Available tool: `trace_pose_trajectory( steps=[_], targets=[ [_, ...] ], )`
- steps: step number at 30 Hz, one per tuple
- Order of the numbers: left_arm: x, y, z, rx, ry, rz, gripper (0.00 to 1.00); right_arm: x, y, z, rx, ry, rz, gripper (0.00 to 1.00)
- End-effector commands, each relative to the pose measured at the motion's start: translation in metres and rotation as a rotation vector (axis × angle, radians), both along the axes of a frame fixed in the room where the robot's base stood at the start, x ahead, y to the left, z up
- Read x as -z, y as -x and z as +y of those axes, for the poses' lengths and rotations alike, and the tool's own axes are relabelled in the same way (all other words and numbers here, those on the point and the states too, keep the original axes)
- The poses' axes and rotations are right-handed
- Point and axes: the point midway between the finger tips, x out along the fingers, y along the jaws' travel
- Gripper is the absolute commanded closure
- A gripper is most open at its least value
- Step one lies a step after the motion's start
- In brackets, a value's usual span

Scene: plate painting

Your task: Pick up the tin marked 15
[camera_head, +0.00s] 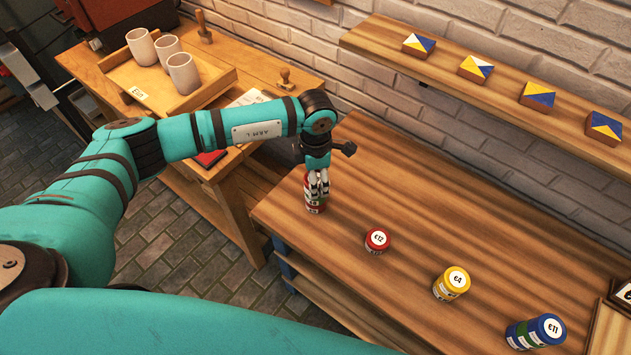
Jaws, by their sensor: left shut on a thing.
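No tin with a readable 15 shows. My right gripper is out of view.
A red tin marked 12 (377,241), a yellow tin marked 4 (451,283) and a blue tin marked 11 (536,332) stand to the right on the bench (420,190). A wall shelf (480,85) holds several painted tiles. Cups stand in a tray (215,88) at left.

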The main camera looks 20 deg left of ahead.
Motion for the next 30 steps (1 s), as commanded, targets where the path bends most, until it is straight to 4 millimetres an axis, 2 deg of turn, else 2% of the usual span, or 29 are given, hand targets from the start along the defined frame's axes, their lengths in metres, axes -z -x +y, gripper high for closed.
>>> trace_pose_trajectory(
  steps=[1,3,13,17,22,30],
  targets=[
    [0.000,0.000,0.000,0.000,0.000,0.000,0.77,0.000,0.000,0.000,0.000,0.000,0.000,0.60],
    [-0.001,0.000,0.000,0.000,0.000,-0.001,0.83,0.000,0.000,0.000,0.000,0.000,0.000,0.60],
    [-0.004,-0.001,0.000,-0.001,0.001,-0.003,0.83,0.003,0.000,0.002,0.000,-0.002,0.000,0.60],
    [-0.013,-0.001,0.000,0.000,0.002,-0.003,0.83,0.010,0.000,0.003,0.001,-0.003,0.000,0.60],
    [-0.035,0.000,-0.001,0.003,0.001,-0.005,0.83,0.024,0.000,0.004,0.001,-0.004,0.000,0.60],
    [-0.037,0.053,-0.042,0.009,0.003,-0.002,0.83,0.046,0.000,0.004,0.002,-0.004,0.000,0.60]
  ],
)
